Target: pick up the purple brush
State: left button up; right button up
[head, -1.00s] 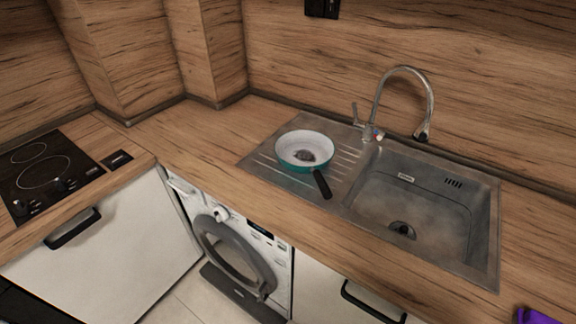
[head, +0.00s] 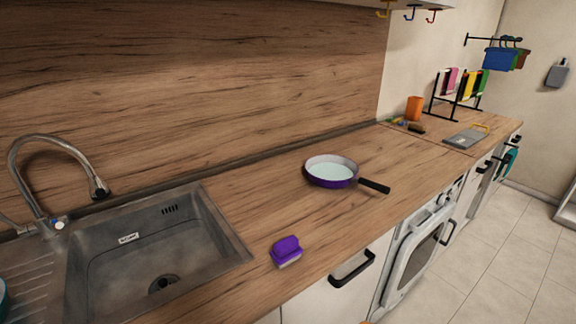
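The purple brush (head: 286,249) lies on the wooden countertop, just right of the sink and close to the counter's front edge. Its top is purple and a pale underside shows at its lower edge. Nothing covers it. Neither of my grippers is in the head view.
The metal sink (head: 225,237) with its tap (head: 42,170) is at the left. A purple frying pan (head: 331,171) stands behind and right of the brush, its black handle pointing right. An orange cup (head: 414,108) and a rack (head: 456,98) stand far right. Counter around the brush is clear.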

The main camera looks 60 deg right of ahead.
aim_at(286, 252)
jog(key=z, duration=0.45)
jog(key=l+z, duration=0.1)
jog(key=z, duration=0.3)
jog(key=i+z, duration=0.1)
jog(key=z, duration=0.75)
jog(key=u, duration=1.55)
jog(key=k+l+z, duration=0.1)
jog(key=z, duration=0.25)
jog(key=l+z, duration=0.5)
jog(key=z, duration=0.25)
jog(key=k+l, duration=0.05)
